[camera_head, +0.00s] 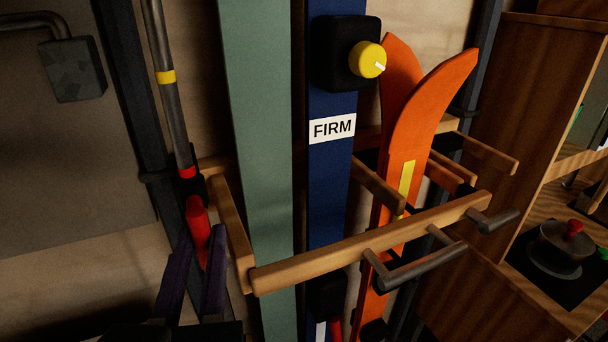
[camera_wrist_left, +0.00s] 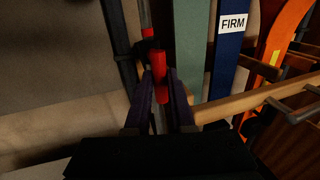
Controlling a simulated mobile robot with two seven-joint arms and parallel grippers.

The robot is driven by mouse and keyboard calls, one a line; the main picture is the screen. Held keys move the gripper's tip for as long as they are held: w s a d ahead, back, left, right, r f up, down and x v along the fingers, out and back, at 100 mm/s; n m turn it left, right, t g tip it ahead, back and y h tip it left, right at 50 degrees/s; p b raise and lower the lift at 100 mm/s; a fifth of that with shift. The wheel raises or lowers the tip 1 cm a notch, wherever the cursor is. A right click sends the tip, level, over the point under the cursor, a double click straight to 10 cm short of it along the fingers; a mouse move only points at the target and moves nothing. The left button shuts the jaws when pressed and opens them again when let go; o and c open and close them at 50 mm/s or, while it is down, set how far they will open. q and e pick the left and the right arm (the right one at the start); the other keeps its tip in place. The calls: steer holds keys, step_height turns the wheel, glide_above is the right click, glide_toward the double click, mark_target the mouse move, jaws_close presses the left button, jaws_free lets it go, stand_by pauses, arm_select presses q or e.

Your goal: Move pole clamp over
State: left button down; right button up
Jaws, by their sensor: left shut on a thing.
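The pole clamp shows as a red lever (camera_head: 197,222) on a black piece, low on a dark pole (camera_head: 161,45) with a yellow band and a red band. The clamp lever also shows in the left wrist view (camera_wrist_left: 159,88). My left gripper (camera_head: 199,238) has its two dark purple fingers on either side of the red lever and is shut on it. The lever hangs roughly upright, and its lower end lies between the fingers. My right gripper is in neither view.
A wooden rack rail (camera_head: 350,250) with grey pegs crosses right of my gripper. Behind it stand a green board (camera_head: 258,120), a blue board (camera_head: 330,180) marked FIRM with a yellow knob (camera_head: 367,60), and orange skis (camera_head: 425,115). A wooden shelf (camera_head: 510,90) stands right.

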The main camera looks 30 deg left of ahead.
arm_select(q)
steer(key=shift+r+p, duration=0.2)
steer(key=shift+p, duration=0.3)
steer(key=shift+s+a+r+m+g+y+p, duration=0.35)
steer(key=shift+m+g+p, duration=0.5)
steer(key=shift+m+p, duration=1.85)
steer(key=shift+s+r+m+g+y+p, duration=0.1)
steer(key=shift+r+m+g+p, duration=0.55)
steer(key=shift+m+p, duration=2.05)
steer(key=shift+s+a+r+m+g+y+p, duration=0.2)
steer(key=shift+m+g+p, duration=0.9)
steer(key=shift+m+p, duration=1.6)
steer(key=shift+n+p, duration=0.6)
steer(key=shift+p, duration=0.15)
steer(key=c, duration=0.8)
jaws_free()
steer(key=shift+o, duration=0.2)
